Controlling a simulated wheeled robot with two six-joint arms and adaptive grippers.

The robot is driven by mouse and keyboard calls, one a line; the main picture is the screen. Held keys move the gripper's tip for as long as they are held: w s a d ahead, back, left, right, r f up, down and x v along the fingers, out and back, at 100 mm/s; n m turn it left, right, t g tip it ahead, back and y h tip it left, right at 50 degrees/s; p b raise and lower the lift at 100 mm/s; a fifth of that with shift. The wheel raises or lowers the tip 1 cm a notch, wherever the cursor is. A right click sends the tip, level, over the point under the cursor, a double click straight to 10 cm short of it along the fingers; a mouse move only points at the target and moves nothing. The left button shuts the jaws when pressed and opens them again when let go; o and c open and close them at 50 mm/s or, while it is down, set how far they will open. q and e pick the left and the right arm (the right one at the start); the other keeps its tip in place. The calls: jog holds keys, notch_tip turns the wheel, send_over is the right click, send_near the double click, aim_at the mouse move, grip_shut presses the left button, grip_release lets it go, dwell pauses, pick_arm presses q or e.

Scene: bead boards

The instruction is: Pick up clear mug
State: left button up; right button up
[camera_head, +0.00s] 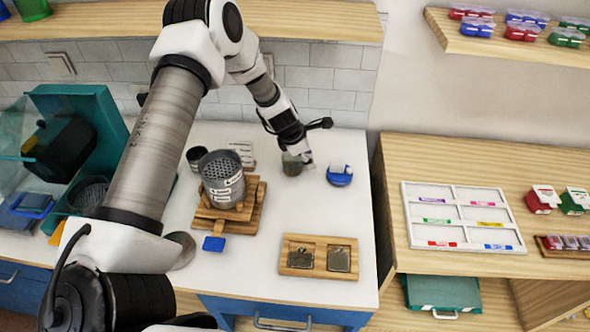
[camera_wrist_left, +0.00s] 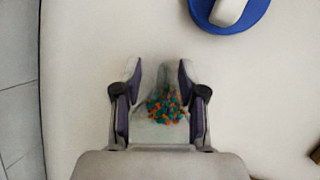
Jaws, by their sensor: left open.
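The clear mug (camera_head: 292,166) stands on the white counter (camera_head: 330,225) at the right end of my left arm. In the wrist view the mug (camera_wrist_left: 160,80) is see-through and pale, with orange, green and blue beads inside. My left gripper (camera_head: 303,156) is at the mug in the head view. In the wrist view my left gripper (camera_wrist_left: 159,85) is open, with one finger at each side of the mug. Whether a finger touches it, I cannot tell. The gripper partly hides the mug in the head view. My right gripper is out of view.
A blue object with a white top (camera_head: 340,175) stands just right of the mug. A metal perforated pot (camera_head: 222,180) sits on a wooden stand to the left. A wooden holder (camera_head: 319,239) lies nearer the front. Tiled wall (camera_head: 310,90) is behind.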

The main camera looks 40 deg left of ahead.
pick_arm(q)
jog(key=shift+w+a+f, duration=0.1)
jog(key=shift+w+f, duration=0.05)
jog(key=shift+w, duration=0.05)
jog(key=shift+s+r, duration=0.1)
jog(key=shift+r, duration=0.1)
jog(key=shift+s+d+r, duration=0.2)
jog(key=shift+s+d, duration=0.05)
jog(key=c, duration=0.3)
jog(key=shift+s+d+r, duration=0.1)
jog(key=shift+r, duration=0.05)
grip_shut()
